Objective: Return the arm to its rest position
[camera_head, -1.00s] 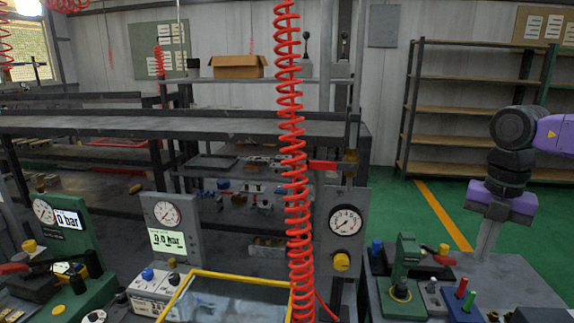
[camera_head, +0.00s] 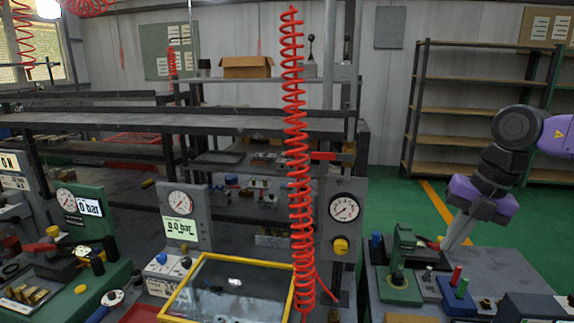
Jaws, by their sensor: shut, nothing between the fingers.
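My arm comes in from the right edge, with purple and black links. My gripper (camera_head: 449,245) has a purple body and grey fingers that form one narrow bar. It is shut and empty. It is tilted, with its tips pointing down and to the left. The tips are close to the green fixture (camera_head: 402,265) on the right bench; whether they touch anything is hard to tell.
The right bench (camera_head: 385,293) also carries a blue block (camera_head: 455,293) with coloured pegs. A red coiled hose (camera_head: 296,150) hangs mid-view. A yellow-framed panel (camera_head: 225,285) and gauge stations (camera_head: 185,218) stand left. Green floor is open behind the arm.

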